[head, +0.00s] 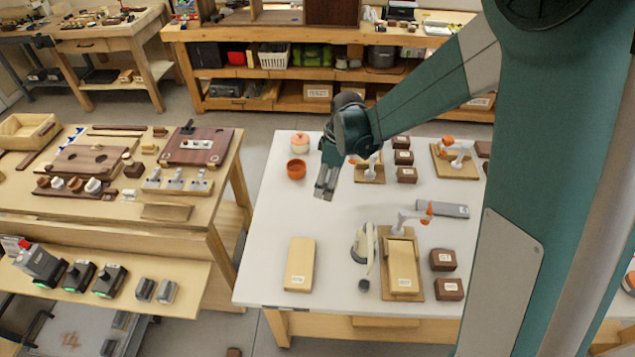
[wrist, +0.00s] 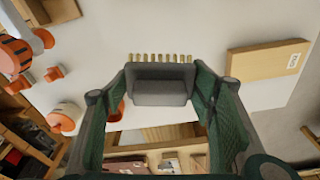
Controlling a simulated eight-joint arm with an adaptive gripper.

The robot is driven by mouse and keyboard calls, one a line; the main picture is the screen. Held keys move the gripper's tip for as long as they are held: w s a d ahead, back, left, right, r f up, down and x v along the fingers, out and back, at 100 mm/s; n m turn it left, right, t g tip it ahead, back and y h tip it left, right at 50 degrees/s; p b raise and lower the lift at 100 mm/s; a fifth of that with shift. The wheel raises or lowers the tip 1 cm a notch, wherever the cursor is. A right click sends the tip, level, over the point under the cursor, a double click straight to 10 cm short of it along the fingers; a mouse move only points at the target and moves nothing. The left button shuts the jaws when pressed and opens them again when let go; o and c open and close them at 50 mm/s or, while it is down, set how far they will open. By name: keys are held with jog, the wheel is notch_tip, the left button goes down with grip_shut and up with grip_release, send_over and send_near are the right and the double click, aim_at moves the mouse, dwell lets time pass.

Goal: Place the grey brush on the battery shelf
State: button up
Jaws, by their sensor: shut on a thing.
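The grey brush (wrist: 160,90), a grey block with a row of tan bristles, sits between the fingers of my gripper (wrist: 163,74) in the wrist view. My gripper is shut on it. In the head view my gripper (head: 326,182) hangs over the left part of the white table, and the brush is hard to tell from the fingers there. The battery shelf (head: 190,311) is the low wooden shelf on the front of the left bench. It holds dark devices with green lights (head: 80,276) and two small grey blocks (head: 155,291) towards its right end.
The white table (head: 335,283) holds an orange pot (head: 297,169), a tan box (head: 299,264), a small white machine (head: 363,246) and several brown boxes (head: 443,260). A gap of floor separates it from the left bench (head: 215,208). The shelf's right end looks bare.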

dwell(0.4)
